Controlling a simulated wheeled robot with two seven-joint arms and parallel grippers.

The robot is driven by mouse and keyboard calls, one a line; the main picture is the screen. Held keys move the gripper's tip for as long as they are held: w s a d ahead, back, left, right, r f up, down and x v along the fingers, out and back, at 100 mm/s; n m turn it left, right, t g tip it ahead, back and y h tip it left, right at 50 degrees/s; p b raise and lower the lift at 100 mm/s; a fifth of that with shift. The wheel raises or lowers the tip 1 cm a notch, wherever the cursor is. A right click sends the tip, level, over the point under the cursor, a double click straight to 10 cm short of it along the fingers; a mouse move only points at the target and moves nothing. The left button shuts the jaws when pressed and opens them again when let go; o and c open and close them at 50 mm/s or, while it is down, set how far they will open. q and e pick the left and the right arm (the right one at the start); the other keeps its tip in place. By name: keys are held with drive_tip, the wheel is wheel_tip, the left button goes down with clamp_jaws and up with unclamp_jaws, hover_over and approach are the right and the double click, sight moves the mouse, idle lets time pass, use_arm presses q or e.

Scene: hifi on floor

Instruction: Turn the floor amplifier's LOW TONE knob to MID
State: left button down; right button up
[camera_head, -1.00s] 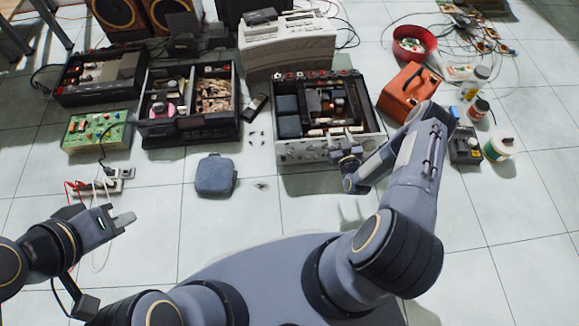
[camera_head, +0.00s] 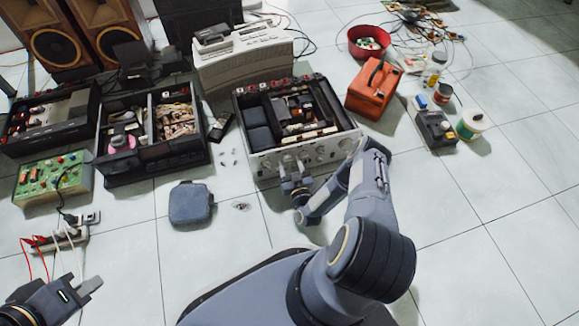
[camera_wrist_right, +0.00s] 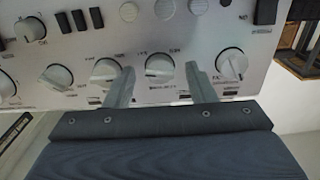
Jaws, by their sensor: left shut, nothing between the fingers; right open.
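The floor amplifier (camera_head: 266,165) is an open-topped unit with a silver front panel, standing on the tiles. My right gripper (camera_head: 288,167) is at the left half of that panel. In the right wrist view, the open fingers of my right gripper (camera_wrist_right: 162,82) straddle a round white knob (camera_wrist_right: 163,68) from either side; contact cannot be told. Several similar knobs sit in the same row, one beside the left finger (camera_wrist_right: 103,72) and one right of the right finger (camera_wrist_right: 232,64). The labels are too small to read, so the LOW TONE knob cannot be singled out. My left gripper (camera_head: 88,288) is shut and empty, low at the left.
A blue-grey pouch-like object (camera_head: 191,204) lies on the floor left of the amplifier. An orange case (camera_head: 372,92) stands to its right. Two opened dark units and a green circuit board (camera_head: 52,180) stand left.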

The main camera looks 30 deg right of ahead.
drive_tip(key=shift+w, duration=0.15)
drive_tip(key=c, duration=1)
drive_tip(key=shift+o, duration=0.2)
drive_tip(key=n+p, duration=0.2)
drive_tip(key=n, duration=1.8)
drive_tip(key=shift+d, duration=0.1)
